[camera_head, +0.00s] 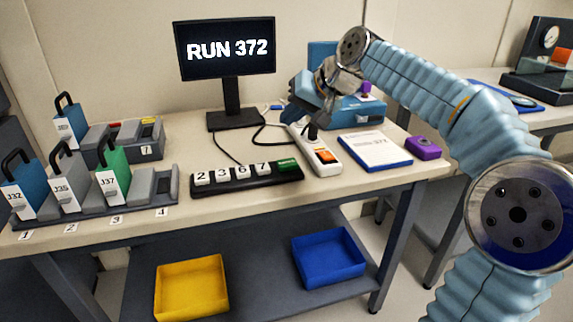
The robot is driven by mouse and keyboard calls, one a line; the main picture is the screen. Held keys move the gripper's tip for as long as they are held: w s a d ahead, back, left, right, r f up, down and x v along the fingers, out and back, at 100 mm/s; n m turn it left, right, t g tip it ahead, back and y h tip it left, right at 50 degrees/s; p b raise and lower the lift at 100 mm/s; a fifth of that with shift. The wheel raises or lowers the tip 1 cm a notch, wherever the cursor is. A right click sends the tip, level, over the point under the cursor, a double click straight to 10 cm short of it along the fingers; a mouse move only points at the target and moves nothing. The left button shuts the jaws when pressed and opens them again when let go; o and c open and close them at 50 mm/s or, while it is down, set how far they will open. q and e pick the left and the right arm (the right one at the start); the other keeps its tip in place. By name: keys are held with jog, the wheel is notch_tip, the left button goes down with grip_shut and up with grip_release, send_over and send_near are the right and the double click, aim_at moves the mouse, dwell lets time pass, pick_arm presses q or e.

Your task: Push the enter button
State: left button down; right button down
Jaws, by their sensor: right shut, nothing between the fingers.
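The green enter button (288,163) is at the right end of a black key bar (247,180) on the table. White keys marked 2, 3, 6 and 7 (263,168) sit to its left. My right gripper (293,114) is shut and empty. It is above and behind the enter button, apart from it, near the back end of the white power strip. My right arm comes in from the right. My left gripper is not in view.
A white power strip (317,152) with an orange switch lies just right of the button. A clipboard (374,150) and purple box (423,148) lie farther right. Handled blocks stand in a rack (90,222) at left.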

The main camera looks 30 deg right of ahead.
jog(key=b, duration=0.6)
send_over(291, 163)
notch_tip(291, 163, down, 7)
jog(key=shift+f, duration=0.45)
dwell(1.2)
jog(key=shift+f+b, duration=0.35)
jog(key=shift+b, duration=0.15)
jog(key=shift+f+b, duration=0.35)
jog(key=shift+f, duration=0.15)
dwell(0.4)
jog(key=shift+r, duration=0.1)
jog(key=shift+r+p, duration=0.8)
